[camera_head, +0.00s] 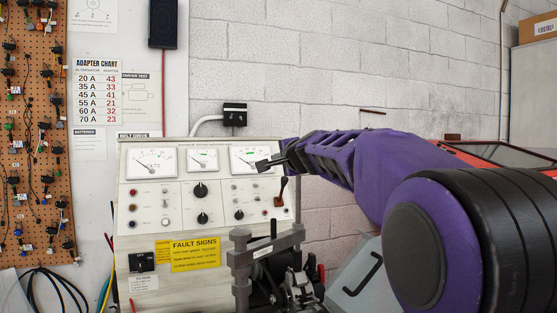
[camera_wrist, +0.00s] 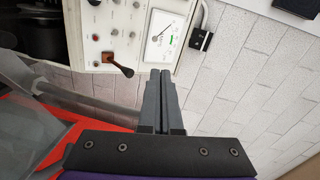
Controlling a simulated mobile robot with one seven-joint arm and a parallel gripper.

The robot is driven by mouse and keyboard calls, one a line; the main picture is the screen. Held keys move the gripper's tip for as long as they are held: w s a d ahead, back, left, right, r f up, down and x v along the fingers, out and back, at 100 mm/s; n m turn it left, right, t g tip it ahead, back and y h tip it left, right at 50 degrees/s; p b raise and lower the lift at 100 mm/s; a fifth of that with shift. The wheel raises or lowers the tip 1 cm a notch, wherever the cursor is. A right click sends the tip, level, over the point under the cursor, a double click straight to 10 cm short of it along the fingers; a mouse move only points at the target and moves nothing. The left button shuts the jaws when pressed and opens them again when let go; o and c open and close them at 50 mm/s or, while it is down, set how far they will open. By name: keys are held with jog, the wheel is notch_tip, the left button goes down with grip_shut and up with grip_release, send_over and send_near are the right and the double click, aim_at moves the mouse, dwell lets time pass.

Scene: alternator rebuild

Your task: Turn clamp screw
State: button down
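A grey metal clamp (camera_head: 243,258) stands at the lower middle of the head view, in front of the test bench, with a labelled bar across its top. Dark and metallic machine parts (camera_head: 300,290) sit just right of it. I cannot clearly pick out the clamp screw. My gripper (camera_head: 262,164) is in front of the bench's right meter, above the clamp and well apart from it. In the wrist view my gripper's (camera_wrist: 160,72) two fingers lie side by side, with nothing visible between them. The clamp is not clearly identifiable there.
The test bench panel (camera_head: 150,222) has meters, knobs and a brown-handled lever (camera_head: 279,192) close below my gripper. A black box (camera_head: 235,115) is on the wall behind. A red-edged thing (camera_head: 490,155) is at the right. The block wall (camera_head: 330,60) above is clear.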

jog(key=w+m+g+h+p, duration=0.4)
jog(key=m+h, duration=0.8)
jog(key=h, duration=0.4)
jog(key=w+p, duration=0.1)
jog(key=w, duration=0.1)
jog(key=shift+w+d+g+p, duration=0.25)
jog(key=shift+w+g+p, duration=0.05)
jog(key=shift+w, duration=0.05)
jog(key=shift+w+d, duration=0.15)
jog(key=shift+d, duration=0.05)
dwell(0.7)
